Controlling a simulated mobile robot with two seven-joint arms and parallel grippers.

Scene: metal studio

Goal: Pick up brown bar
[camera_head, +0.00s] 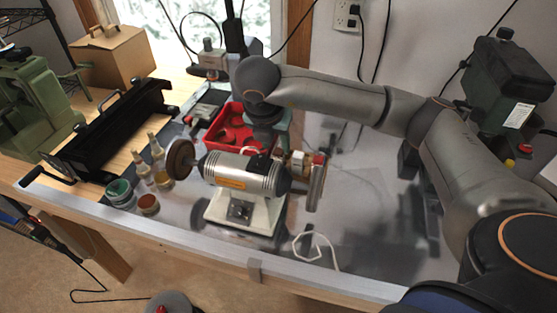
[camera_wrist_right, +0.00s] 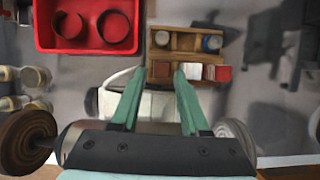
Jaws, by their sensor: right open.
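A small wooden rack (camera_head: 297,163) sits behind the polishing motor in the head view. In the right wrist view the rack (camera_wrist_right: 184,40) holds several small blocks and round items. A brown block (camera_wrist_right: 161,70), which looks like the brown bar, is at its near left, beside a pale block (camera_wrist_right: 194,71) and a red block (camera_wrist_right: 222,73). My right gripper (camera_wrist_right: 158,76) is open, with its teal fingers pointing at the rack's near side and the brown block between the tips in the picture. I cannot tell its height above it. In the head view its fingertips are hidden behind the motor. My left gripper is not in view.
The polishing motor (camera_head: 240,173) with its wheel (camera_head: 180,159) stands just in front of the rack. A red tray (camera_wrist_right: 88,47) with round parts lies to the left. Small jars (camera_head: 148,204) and bottles stand at the front left. The metal tabletop (camera_head: 360,220) at right is mostly clear.

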